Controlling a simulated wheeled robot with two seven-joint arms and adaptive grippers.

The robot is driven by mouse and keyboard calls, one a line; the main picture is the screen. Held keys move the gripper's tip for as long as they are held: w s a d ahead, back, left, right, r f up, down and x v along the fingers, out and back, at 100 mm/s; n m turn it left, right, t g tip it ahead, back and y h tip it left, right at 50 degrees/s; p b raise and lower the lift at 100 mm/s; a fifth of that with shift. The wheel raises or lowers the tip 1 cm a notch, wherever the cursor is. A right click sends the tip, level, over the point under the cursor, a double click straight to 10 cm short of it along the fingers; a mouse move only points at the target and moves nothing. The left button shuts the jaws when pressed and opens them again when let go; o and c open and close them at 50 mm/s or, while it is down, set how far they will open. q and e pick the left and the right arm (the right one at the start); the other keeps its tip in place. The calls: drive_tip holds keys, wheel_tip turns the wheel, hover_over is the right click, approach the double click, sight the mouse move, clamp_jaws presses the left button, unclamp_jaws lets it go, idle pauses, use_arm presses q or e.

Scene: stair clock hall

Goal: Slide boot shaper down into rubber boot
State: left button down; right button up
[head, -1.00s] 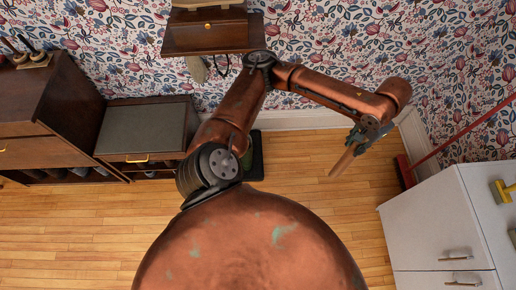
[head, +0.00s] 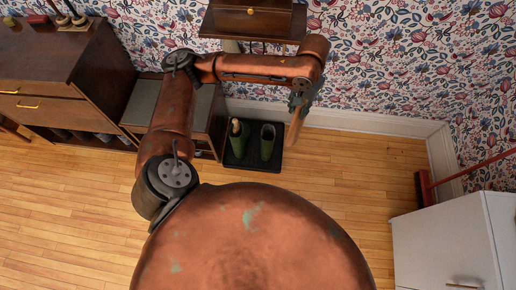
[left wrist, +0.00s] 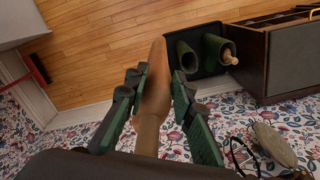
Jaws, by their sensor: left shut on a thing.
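My left gripper (head: 300,100) is shut on a brown wooden boot shaper (head: 294,130), which points downward. In the left wrist view the gripper (left wrist: 153,85) has its green fingers on either side of the shaper (left wrist: 153,100). Two green rubber boots stand upright on a black tray (head: 237,163) by the wall. The left boot (head: 238,145) has a pale wooden knob at its top; the right boot (head: 267,148) shows a dark opening. The held shaper is apart from both boots, to their right in the head view. My right gripper is out of view.
A low bench with a grey top (head: 203,108) stands left of the tray, beside a dark cabinet (head: 60,65). A wall shelf (head: 252,22) hangs above. A white cabinet (head: 445,240) and red broom (head: 425,188) are at right. The wood floor between is clear.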

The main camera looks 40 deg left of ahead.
use_arm(q)
drive_tip(key=w+a+f+n+b, duration=0.2)
drive_tip(key=w+a+f+n, duration=0.3)
drive_tip(key=a+f, duration=0.45)
drive_tip(key=w+a+f+n+b, duration=0.3)
drive_tip(key=w+a+f+n, duration=0.3)
drive_tip(key=f, duration=0.7)
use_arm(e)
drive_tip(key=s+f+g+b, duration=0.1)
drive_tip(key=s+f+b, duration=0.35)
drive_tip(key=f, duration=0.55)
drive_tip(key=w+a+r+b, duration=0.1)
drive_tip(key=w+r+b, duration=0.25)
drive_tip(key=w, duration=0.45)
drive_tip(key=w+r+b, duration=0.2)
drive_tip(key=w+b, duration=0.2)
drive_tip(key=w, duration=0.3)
use_arm(q)
wheel_tip(320, 180, down, 28)
drive_tip(key=s+a+m+b, duration=0.1)
drive_tip(key=s+m+b, duration=0.1)
drive_tip(key=m+b, duration=0.1)
drive_tip(key=shift+a+f+m, duration=0.25)
drive_tip(key=shift+m, duration=0.05)
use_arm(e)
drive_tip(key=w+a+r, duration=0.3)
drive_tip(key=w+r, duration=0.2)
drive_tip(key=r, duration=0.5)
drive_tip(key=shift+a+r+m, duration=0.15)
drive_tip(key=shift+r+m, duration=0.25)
